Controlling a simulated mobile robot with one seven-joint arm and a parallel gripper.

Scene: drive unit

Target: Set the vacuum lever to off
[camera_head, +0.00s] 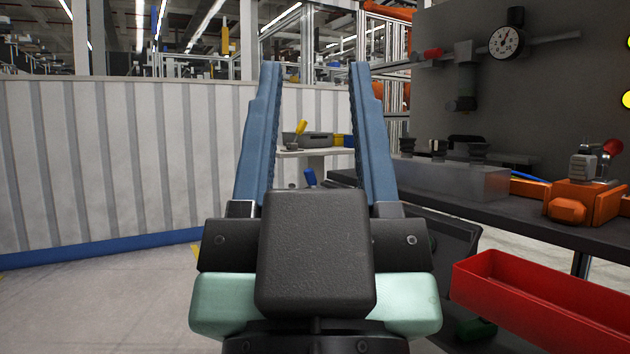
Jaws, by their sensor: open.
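My gripper (315,66) is in the middle of the view with its two blue fingers apart and nothing between them. A round dial gauge (507,41) is on a grey panel (560,85) at the upper right. A small red part (432,53) sits left of the gauge on a grey pipe-like fitting (465,75). An orange device (585,200) with a red-tipped handle (612,147) stands on the bench at the right. I cannot tell which of these is the vacuum lever, or its setting. My gripper is left of both and touches neither.
The dark bench (500,215) carries a grey metal block (455,178) with several black fittings. A red bin (540,305) is at the lower right. A white wall (110,160) closes the left. A far table (315,152) holds a yellow-handled item (300,128).

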